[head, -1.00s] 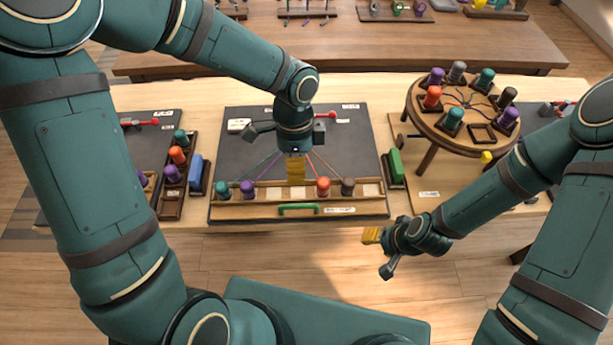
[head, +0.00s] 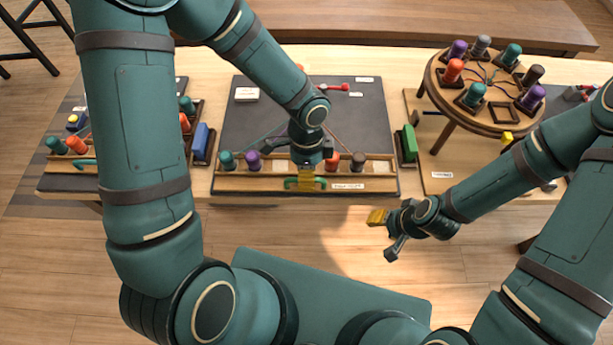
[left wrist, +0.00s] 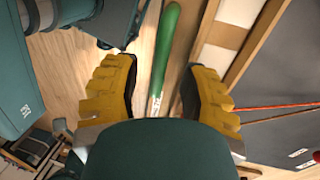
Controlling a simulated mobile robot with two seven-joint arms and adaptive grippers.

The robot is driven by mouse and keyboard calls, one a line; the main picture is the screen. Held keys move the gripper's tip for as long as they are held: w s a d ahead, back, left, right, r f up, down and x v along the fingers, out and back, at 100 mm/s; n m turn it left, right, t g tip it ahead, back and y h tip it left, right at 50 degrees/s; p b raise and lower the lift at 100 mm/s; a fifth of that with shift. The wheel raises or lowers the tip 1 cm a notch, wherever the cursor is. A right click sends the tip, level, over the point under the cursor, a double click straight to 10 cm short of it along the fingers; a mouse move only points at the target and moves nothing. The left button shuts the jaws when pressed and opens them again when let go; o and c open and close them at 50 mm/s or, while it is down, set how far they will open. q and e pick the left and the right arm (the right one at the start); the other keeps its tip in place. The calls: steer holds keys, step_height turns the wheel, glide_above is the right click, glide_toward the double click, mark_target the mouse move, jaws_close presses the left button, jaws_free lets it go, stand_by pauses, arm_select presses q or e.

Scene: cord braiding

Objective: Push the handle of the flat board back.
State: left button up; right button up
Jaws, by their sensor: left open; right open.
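The flat board (head: 236,128) is a dark panel on the table with a wooden rail along its front edge. Teal, purple, orange and brown spools stand in the rail. Its green handle (head: 290,184) is at the middle of the front edge, partly hidden by my left gripper (head: 305,184). In the left wrist view the green handle (left wrist: 163,55) runs between the two yellow fingers of the left gripper (left wrist: 160,95), which is open; I cannot tell whether they touch it. My right gripper (head: 377,217) is open and empty, in front of the table to the right of the board.
A round wooden stand (head: 437,93) with several coloured spools is at the right. A green block (head: 409,144) and a blue block (head: 201,141) flank the board. Another dark board with spools lies at the left, partly behind my left arm.

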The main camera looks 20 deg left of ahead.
arm_select(q)
steer(key=shift+s+f, duration=0.15)
steer(key=shift+f, duration=0.3)
jaws_close()
